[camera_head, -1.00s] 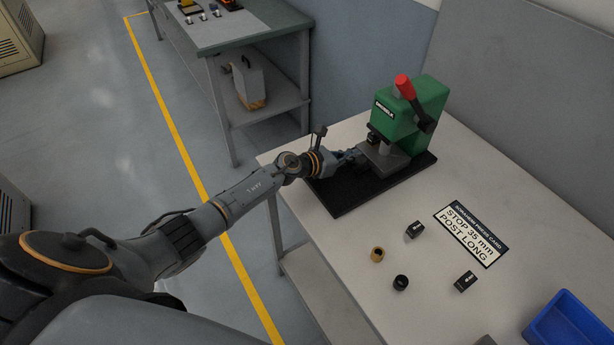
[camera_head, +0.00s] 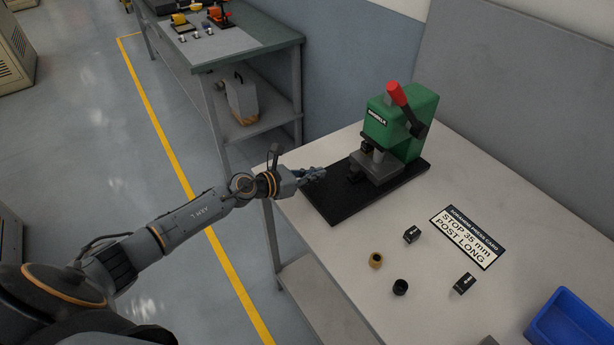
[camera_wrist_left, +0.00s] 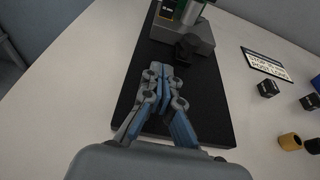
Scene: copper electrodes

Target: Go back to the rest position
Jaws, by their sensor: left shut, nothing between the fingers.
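My left gripper (camera_head: 318,174) is shut and empty, over the left part of the black base plate (camera_head: 335,205) of the press. In the left wrist view the gripper's fingers (camera_wrist_left: 161,80) are together above the black plate (camera_wrist_left: 205,110). The green press (camera_head: 405,120) with its red-tipped lever stands on the plate, to the right of the gripper and apart from it. A small black piece (camera_head: 357,170) sits at the front of the press's grey block (camera_head: 378,168). My right gripper is not in view.
Small black blocks (camera_head: 412,234) (camera_head: 464,283), a brass ring (camera_head: 376,260) and a black ring (camera_head: 400,287) lie on the white table (camera_head: 330,265). A press card (camera_head: 467,237) and blue bin (camera_head: 570,325) are to the right. Another bench (camera_head: 235,50) stands behind; floor at left is clear.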

